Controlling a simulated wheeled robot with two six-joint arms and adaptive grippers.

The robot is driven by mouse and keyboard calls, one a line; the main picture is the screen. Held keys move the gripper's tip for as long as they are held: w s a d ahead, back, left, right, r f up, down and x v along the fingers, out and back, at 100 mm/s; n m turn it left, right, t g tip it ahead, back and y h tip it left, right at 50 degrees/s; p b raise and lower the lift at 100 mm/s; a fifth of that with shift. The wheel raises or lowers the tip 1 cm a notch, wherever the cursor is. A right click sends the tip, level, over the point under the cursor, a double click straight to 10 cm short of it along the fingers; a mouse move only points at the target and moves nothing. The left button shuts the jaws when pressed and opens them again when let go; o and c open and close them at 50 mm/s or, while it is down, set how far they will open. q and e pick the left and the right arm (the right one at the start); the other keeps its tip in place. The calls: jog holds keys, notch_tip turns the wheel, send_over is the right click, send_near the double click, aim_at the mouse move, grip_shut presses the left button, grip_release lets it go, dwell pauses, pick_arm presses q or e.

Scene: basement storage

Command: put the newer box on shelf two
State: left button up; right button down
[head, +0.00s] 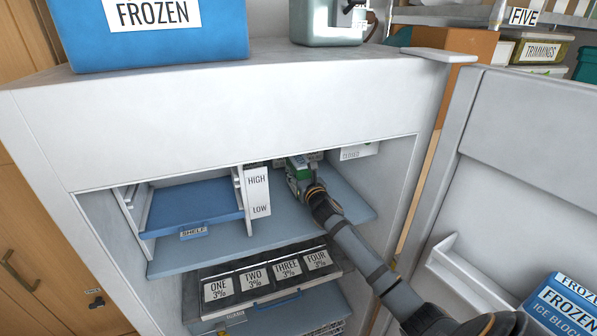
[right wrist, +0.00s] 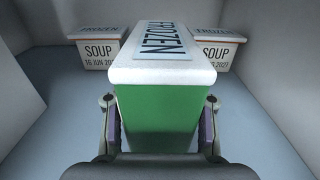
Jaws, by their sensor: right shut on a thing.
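My right gripper (head: 304,186) reaches into the upper compartment of the open white freezer. It is shut on a green box (head: 297,168) with a white lid marked FROZEN. In the right wrist view, this green box (right wrist: 158,115) is upright between both fingers (right wrist: 160,138); no date shows on it. A blue shelf (head: 195,205) labelled SHELF is left of the HIGH/LOW panel. My left gripper is out of view.
A rack (head: 270,277) with labels ONE to FOUR sits below the compartment. The HIGH/LOW panel (head: 257,192) stands close to the left of my gripper. The open door (head: 520,190) is on the right, with a blue ice block box (head: 560,308) in its bin.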

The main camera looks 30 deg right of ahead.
aim_at(298, 174)
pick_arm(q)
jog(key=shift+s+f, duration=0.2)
pick_arm(e)
jog(key=shift+f, duration=0.3)
jog(key=c, duration=0.7)
grip_release()
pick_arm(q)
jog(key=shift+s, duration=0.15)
pick_arm(e)
jog(key=shift+o, duration=0.6)
jog(key=shift+s+f, duration=0.1)
jog(key=v, duration=0.7)
jog(key=shift+s, duration=0.25)
jog(key=shift+w, duration=0.1)
